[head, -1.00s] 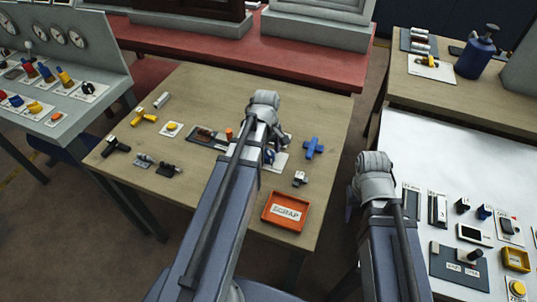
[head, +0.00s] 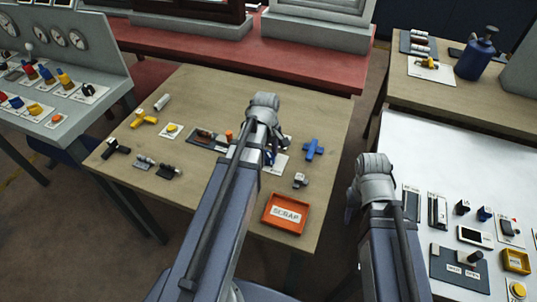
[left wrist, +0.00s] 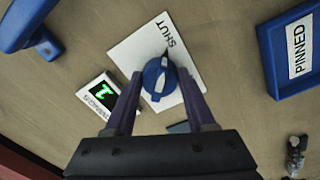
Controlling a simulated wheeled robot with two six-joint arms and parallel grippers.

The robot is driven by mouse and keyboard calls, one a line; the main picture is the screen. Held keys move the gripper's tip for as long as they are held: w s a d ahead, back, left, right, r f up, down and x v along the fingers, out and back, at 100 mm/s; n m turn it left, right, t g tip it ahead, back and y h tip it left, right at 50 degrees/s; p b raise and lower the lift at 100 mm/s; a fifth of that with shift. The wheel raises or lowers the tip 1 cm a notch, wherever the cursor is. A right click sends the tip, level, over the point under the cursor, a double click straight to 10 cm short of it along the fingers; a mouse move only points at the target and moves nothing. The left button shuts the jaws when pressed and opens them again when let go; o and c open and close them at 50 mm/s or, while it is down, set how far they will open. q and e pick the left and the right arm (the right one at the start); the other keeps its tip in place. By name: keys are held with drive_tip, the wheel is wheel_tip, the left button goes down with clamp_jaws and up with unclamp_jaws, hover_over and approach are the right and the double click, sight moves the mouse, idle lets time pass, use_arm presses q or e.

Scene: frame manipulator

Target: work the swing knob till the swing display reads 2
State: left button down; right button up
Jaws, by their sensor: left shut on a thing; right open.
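The swing knob (left wrist: 153,78) is round and blue with a raised grip bar. It sits on a white plate (left wrist: 128,50) marked SHUT. The swing display (left wrist: 102,96) lies beside the plate and shows a green digit, turned in the picture, too small to read surely. My left gripper (left wrist: 160,80) is shut on the knob, one finger on each side. In the head view my left arm covers most of the knob, though the plate's edge (head: 281,162) shows.
A red SCRAP tray (head: 287,213) lies near the table's front. A blue PINNED tray (left wrist: 275,80) shows in the left wrist view. Several small parts lie left of my left arm.

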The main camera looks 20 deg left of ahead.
use_arm(q)
drive_tip(key=m, duration=0.5)
drive_tip(key=shift+a, duration=0.1)
drive_tip(key=m, duration=0.8)
drive_tip(key=shift+m+g, duration=0.3)
drive_tip(key=shift+m, duration=0.1)
drive_tip(key=shift+a+m, duration=0.1)
drive_tip(key=shift+m, duration=1.8)
drive_tip(key=shift+c, duration=1.1)
unclamp_jaws()
